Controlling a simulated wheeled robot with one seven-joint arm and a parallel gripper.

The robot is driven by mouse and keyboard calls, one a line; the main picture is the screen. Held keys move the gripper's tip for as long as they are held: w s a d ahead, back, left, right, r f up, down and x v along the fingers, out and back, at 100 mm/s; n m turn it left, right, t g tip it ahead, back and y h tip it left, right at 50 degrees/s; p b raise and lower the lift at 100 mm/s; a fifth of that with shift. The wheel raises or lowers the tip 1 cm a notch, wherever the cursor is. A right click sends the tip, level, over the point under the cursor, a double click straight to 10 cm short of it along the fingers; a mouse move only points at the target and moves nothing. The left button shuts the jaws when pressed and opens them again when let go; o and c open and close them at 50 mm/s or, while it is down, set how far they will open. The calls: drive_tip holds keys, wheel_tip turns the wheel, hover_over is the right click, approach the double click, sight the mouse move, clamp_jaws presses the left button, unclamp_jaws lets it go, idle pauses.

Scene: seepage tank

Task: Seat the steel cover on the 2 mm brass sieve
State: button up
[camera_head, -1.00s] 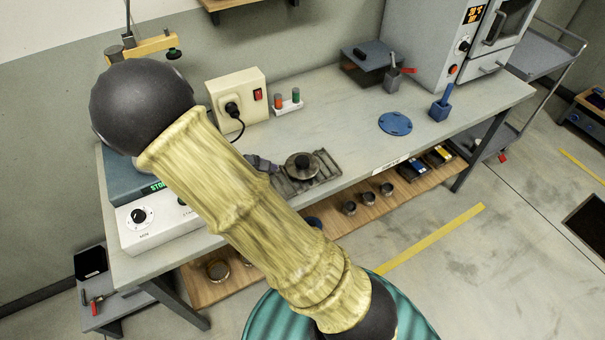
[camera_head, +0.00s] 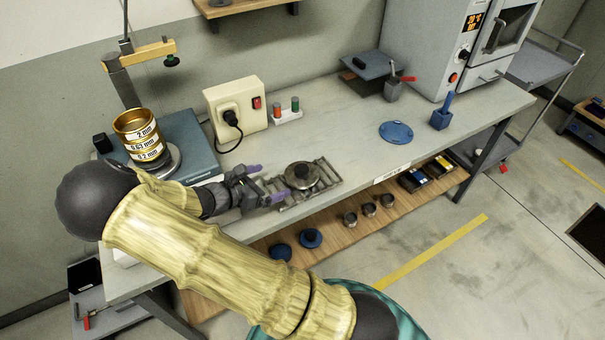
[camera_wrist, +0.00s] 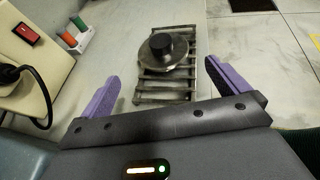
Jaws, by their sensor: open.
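The steel cover (camera_head: 302,175) is a round grey disc with a dark knob. It rests on a slatted metal rack (camera_head: 327,174) on the bench, and it also shows ahead of my gripper in the wrist view (camera_wrist: 180,58). The 2 mm brass sieve (camera_head: 135,122) is the top one of a labelled stack, above 0.63 mm and 0.2 mm sieves, on the shaker at the bench's left; its top looks open. My gripper (camera_head: 266,184) is open and empty, just left of the rack. Its purple fingers (camera_wrist: 180,90) are wide apart, with the cover beyond them, untouched.
A cream socket box (camera_head: 236,106) with a black plug and cable stands behind my gripper. A small holder (camera_head: 287,113) with red and green pieces is beside it. A blue disc (camera_head: 396,132) lies farther right. The bench between is clear.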

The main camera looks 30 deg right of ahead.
sight(296, 173)
drive_tip(key=p+x, duration=0.1)
drive_tip(key=x, duration=0.7)
drive_tip(key=shift+f, duration=0.1)
drive_tip(key=shift+d, duration=0.1)
drive_tip(key=shift+s, duration=0.1)
drive_tip(key=shift+d+f, duration=0.15)
drive_tip(key=shift+d, duration=0.4)
drive_tip(key=p+x, duration=0.1)
drive_tip(key=x, duration=0.3)
drive_tip(key=shift+f, duration=0.15)
drive_tip(key=c, duration=0.7)
